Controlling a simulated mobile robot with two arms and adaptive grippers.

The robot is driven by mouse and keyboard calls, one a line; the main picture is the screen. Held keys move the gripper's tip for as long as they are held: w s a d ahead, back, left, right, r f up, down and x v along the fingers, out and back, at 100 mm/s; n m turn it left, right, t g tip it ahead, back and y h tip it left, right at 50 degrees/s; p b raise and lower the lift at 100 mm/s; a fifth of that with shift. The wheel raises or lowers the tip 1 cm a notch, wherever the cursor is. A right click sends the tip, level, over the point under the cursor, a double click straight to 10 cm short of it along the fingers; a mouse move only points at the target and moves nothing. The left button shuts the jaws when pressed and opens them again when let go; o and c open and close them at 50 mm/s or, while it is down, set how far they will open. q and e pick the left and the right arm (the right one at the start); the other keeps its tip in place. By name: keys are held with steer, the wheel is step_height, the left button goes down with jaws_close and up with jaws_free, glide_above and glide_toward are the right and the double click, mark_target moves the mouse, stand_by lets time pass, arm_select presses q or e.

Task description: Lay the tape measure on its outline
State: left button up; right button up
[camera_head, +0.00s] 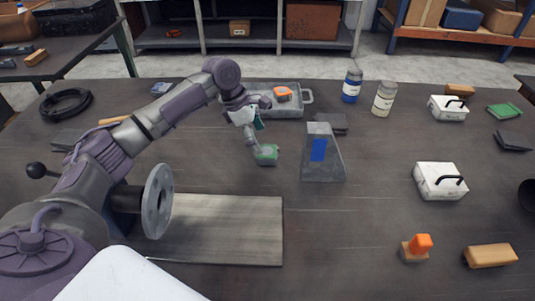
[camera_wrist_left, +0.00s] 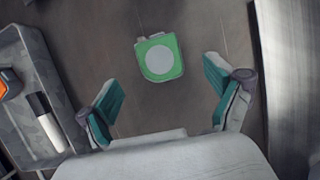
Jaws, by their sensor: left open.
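The tape measure (camera_head: 266,154) is green with a grey round face and lies on the dark table, left of a grey wedge-shaped block. In the left wrist view the tape measure (camera_wrist_left: 160,57) sits just beyond the fingertips, centred between them and apart from both. My left gripper (camera_head: 257,139) is over the table at the tape measure; its teal-padded fingers (camera_wrist_left: 162,95) are spread with nothing between them. I cannot make out an outline in either view. My right gripper is not in view.
The grey wedge block (camera_head: 323,165) with a blue patch stands close right of the tape measure. A grey tray (camera_head: 307,96) with an orange item lies behind. A flanged pipe (camera_head: 158,202) and a flat board (camera_head: 225,230) are in front.

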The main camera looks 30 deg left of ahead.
mark_target(267, 151)
arm_select(q)
steer(key=shift+w+f, duration=0.1)
steer(key=shift+f, duration=0.5)
steer(key=x, duration=0.4)
steer(key=shift+d+f+p, duration=0.1)
steer(key=shift+d+p, duration=0.2)
steer(key=shift+d, duration=0.1)
steer(key=shift+w+f, duration=0.1)
steer(key=shift+f, duration=0.1)
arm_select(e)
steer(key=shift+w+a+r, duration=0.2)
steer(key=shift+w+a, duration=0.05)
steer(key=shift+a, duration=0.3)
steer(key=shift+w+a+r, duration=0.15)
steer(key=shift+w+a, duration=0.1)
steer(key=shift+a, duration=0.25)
arm_select(q)
steer(key=c, duration=1.4)
steer(key=shift+r, duration=0.1)
steer(key=shift+c, duration=0.9)
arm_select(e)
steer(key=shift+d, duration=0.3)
